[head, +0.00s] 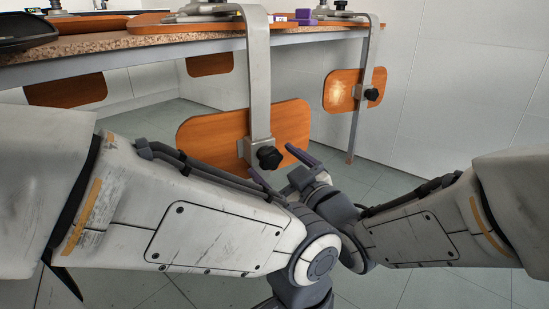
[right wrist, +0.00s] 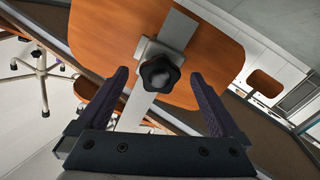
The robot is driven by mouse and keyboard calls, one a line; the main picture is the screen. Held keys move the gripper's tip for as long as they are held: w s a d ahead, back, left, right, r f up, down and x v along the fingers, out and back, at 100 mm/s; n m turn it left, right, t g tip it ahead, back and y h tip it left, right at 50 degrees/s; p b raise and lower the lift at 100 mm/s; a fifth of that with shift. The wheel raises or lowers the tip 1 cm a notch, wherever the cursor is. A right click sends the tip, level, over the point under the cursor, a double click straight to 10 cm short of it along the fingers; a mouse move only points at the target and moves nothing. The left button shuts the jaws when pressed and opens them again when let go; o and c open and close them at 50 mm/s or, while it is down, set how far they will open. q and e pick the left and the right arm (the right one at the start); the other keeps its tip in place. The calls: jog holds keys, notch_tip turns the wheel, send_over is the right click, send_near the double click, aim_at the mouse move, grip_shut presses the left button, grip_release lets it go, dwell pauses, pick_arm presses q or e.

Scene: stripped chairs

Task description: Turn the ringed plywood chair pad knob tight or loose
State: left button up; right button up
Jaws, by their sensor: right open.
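A black lobed knob (head: 269,158) sits on the metal bracket in front of the nearest orange plywood pad (head: 215,133), under the table edge. No ring mark shows on it. In the right wrist view the knob (right wrist: 159,75) faces me on its bracket, with the pad (right wrist: 215,50) behind. My right gripper (head: 276,162) is open at the knob; in the right wrist view its two dark fingers (right wrist: 158,88) stand on either side with gaps, apart from it. My left arm crosses the head view, but its gripper is out of sight.
A speckled-edged table (head: 130,44) runs above the pads. Another pad (head: 340,84) with a black knob (head: 373,94) hangs farther right. More pads hang behind, at left. The pale bracket (head: 258,75) drops from the tabletop. Tiled floor is open at right.

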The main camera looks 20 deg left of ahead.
aim_at(273, 161)
jog(key=shift+v, duration=1.85)
